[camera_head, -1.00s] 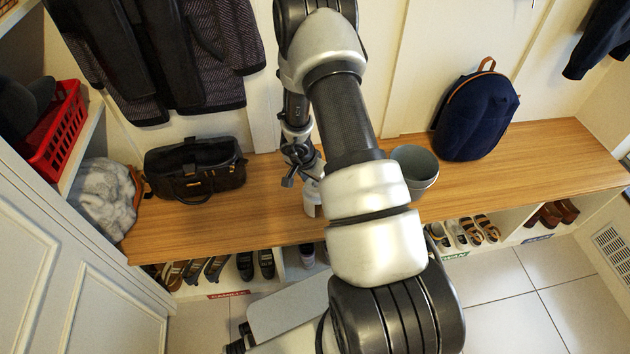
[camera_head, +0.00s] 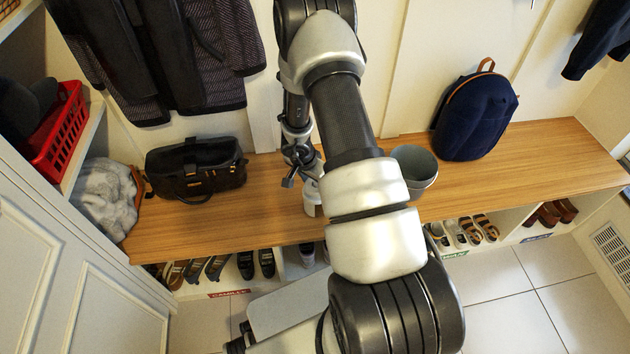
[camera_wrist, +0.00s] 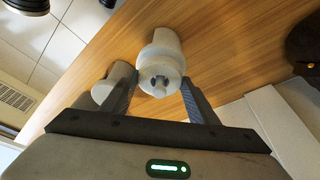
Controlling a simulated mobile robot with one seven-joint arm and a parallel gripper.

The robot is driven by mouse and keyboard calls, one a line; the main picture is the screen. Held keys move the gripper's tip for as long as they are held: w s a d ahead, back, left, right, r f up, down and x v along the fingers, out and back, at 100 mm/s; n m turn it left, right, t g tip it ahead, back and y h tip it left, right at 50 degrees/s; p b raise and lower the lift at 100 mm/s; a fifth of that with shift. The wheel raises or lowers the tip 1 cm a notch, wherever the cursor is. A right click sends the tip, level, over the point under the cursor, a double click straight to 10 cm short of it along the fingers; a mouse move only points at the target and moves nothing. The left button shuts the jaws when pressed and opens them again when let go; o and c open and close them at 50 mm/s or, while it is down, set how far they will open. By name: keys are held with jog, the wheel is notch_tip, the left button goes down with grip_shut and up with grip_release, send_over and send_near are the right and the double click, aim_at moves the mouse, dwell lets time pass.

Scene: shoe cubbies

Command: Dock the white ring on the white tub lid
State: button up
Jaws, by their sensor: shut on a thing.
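My gripper (camera_wrist: 157,80) is shut on the white ring (camera_wrist: 146,68), whose end face shows dark notches around its middle. The white tub (camera_wrist: 167,38) stands directly behind the ring in the wrist view, lined up with it. The ring hides the lid, so I cannot tell whether the two touch. In the head view the white tub (camera_head: 311,198) stands on the wooden bench, below the end of my arm.
A grey pot (camera_head: 416,170) stands on the bench (camera_head: 540,160) just right of the tub. A navy backpack (camera_head: 476,116) is farther right, a dark bag (camera_head: 196,168) to the left. Shoes fill cubbies below. The bench's right end is clear.

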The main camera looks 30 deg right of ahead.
jog(key=shift+f, duration=0.6)
dwell(0.6)
jog(key=o, duration=0.8)
jog(key=shift+o, duration=0.2)
jog(key=shift+r, duration=0.1)
jog(key=p+v, duration=1)
jog(key=v, duration=0.1)
